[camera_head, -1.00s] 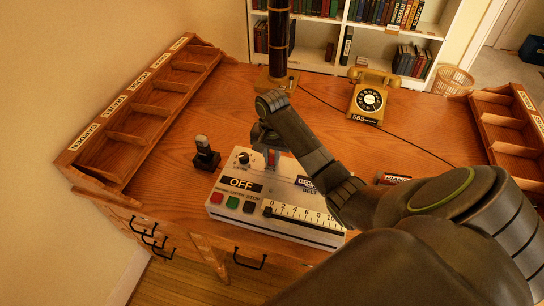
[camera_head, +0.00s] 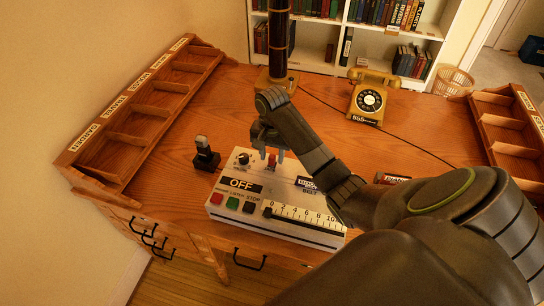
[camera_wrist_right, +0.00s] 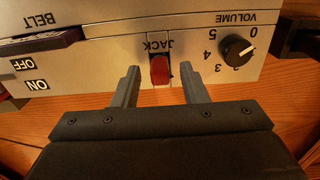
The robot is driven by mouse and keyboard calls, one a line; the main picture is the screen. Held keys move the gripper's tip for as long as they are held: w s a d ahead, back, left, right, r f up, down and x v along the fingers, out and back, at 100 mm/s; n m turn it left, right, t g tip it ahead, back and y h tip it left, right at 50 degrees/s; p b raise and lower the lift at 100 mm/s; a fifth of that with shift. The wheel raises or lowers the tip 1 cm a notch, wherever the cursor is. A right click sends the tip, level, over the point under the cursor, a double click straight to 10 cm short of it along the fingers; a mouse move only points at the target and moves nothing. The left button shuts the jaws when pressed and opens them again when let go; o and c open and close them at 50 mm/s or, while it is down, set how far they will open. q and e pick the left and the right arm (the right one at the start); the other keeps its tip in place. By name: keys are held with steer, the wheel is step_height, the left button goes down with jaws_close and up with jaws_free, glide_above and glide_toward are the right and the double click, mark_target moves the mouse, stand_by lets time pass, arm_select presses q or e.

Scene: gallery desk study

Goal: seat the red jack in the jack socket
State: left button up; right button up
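The red jack (camera_head: 272,161) stands upright on the top panel of the white control box (camera_head: 277,233), right of the volume knob. In the right wrist view the red jack (camera_wrist_right: 159,71) stands at the JACK label, where the jack socket is. The socket's opening is hidden under it, and I cannot tell how deep it sits. My right gripper (camera_head: 272,154) is open just above and behind the jack. In the wrist view its two fingers (camera_wrist_right: 160,86) are spread on either side, clear of the jack. My left gripper is not in view.
A black stand with a grey knob (camera_head: 205,156) is left of the box. A yellow telephone (camera_head: 370,97) and a dark column on a brass base (camera_head: 277,80) stand behind. Wooden sorting trays (camera_head: 140,120) line the left edge. Open desk lies between box and telephone.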

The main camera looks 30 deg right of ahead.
mark_target(272, 156)
step_height(272, 156, up, 11)
steer(key=p, duration=0.9)
